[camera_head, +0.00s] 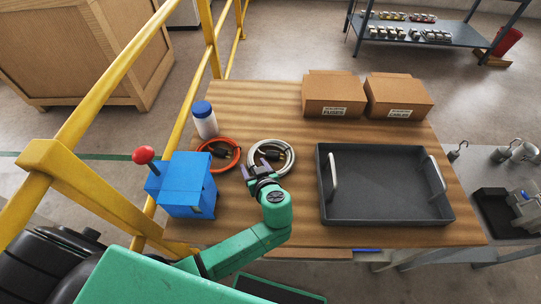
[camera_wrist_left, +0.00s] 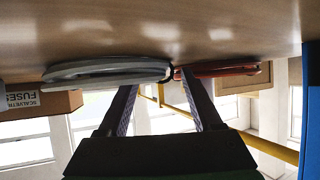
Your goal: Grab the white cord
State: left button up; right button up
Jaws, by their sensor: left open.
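The white cord (camera_head: 288,154) is a coiled ring with a dark plug, lying on the wooden table. It also shows edge-on in the wrist view (camera_wrist_left: 105,72), where the picture is upside down. My left gripper (camera_head: 255,170) is open at the near left side of the white coil and partly covers it. In the wrist view its two fingers (camera_wrist_left: 160,85) stand apart, with the end of the white coil and the edge of an orange cord (camera_wrist_left: 225,71) beyond them. I cannot tell whether a finger touches the coil. Nothing is held between the fingers.
The orange cord (camera_head: 235,163) lies just left of the white one. A white bottle with a blue cap (camera_head: 205,124), a blue box (camera_head: 185,190) with a red knob, a dark tray (camera_head: 385,212) and two cardboard boxes (camera_head: 333,97) surround them. The back middle of the table is clear.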

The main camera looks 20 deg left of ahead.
pick_arm(q)
jog(key=shift+w+a+f, duration=0.15)
jog(key=shift+w+f, duration=0.05)
grip_shut()
